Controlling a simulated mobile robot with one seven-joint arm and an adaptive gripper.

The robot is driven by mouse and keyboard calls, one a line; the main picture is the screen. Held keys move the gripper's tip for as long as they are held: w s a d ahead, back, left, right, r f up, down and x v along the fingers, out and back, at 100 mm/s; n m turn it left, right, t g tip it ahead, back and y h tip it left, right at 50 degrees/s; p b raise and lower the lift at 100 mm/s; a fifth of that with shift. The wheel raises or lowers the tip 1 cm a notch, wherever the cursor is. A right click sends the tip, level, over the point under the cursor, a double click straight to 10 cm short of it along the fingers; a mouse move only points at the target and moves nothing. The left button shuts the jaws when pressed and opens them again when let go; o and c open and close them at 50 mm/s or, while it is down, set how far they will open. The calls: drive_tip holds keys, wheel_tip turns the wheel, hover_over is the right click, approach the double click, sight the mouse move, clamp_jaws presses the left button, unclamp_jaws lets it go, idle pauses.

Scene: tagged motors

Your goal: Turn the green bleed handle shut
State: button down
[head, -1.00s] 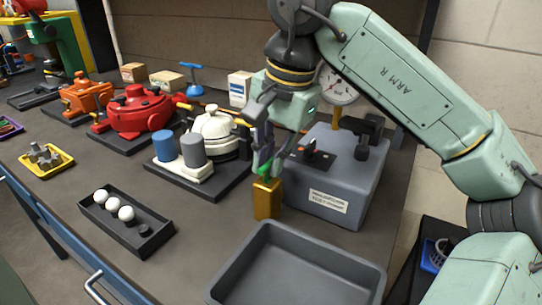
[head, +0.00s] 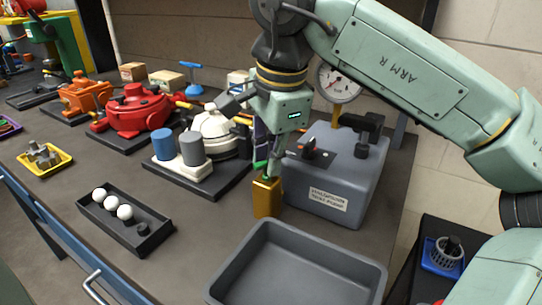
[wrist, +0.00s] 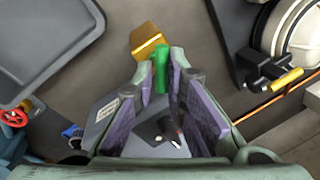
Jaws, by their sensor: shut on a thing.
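The green bleed handle (wrist: 160,68) shows between my fingertips in the wrist view, next to the brass block (wrist: 147,42). In the head view only a small green part of the handle (head: 261,165) shows beside my fingers, just above the brass block (head: 265,199). My gripper (head: 268,166) points down at the front left corner of the grey pump box (head: 338,186). Its fingers are shut on the green handle, one on each side, as the wrist view (wrist: 162,82) shows. The fingers hide part of the handle in the head view.
A grey tray (head: 226,285) lies just in front of the brass block. A white pump unit (head: 215,125) on a dark base stands to the left. A dial gauge (head: 338,84) and black lever (head: 362,124) are at the pump box. A black tray (head: 91,219) holds white balls.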

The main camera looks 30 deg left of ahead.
drive_tip(key=m, duration=0.3)
drive_tip(key=m+t, duration=0.1)
drive_tip(key=m, duration=0.2)
drive_tip(key=shift+s+r+m+h, duration=0.1)
drive_tip(key=shift+r+m+h, duration=0.05)
drive_tip(key=shift+m+h, duration=0.2)
drive_tip(key=m+h+p, duration=0.1)
drive_tip(key=m, duration=0.4)
drive_tip(key=shift+s+a, duration=0.1)
drive_tip(key=c, duration=1.7)
unclamp_jaws()
drive_tip(key=r, duration=0.2)
drive_tip(key=s+r, duration=0.1)
drive_tip(key=r, duration=0.4)
drive_tip(key=shift+s+r, duration=0.1)
drive_tip(key=shift+s, duration=0.2)
